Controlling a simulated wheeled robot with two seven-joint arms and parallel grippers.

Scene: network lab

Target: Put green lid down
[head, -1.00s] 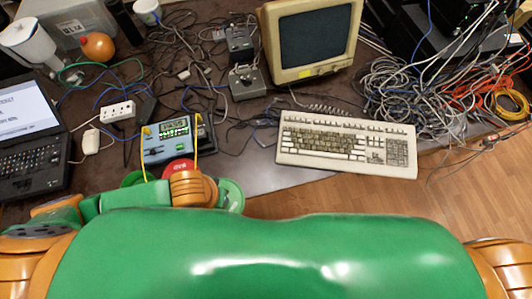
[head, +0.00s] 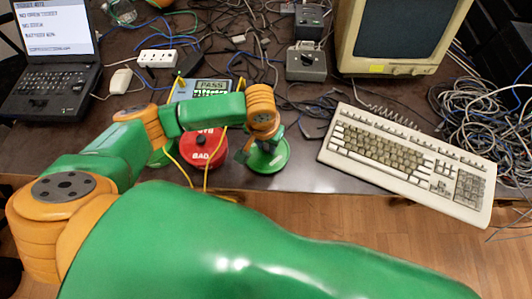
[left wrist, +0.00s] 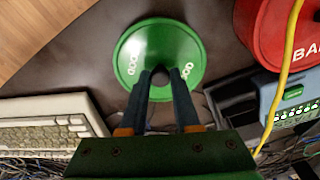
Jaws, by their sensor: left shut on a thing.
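The green lid (head: 270,160) is a round disc with a knob, near the table's front edge in the head view. In the left wrist view, the lid (left wrist: 189,40) faces me with white "GOOD" lettering around it. My left gripper (left wrist: 160,74) is shut on its central knob; it also shows from above in the head view (head: 265,140). I cannot tell whether the lid touches the table or hangs just above it. My right gripper is not in view.
A red container top marked "BAD" (head: 203,150) is just left of the lid, with yellow cables by it. A green thing (head: 160,157) is partly hidden by my arm. A tester (head: 211,85) reads "PASS". The keyboard (head: 400,160) is to the right, with bare table between.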

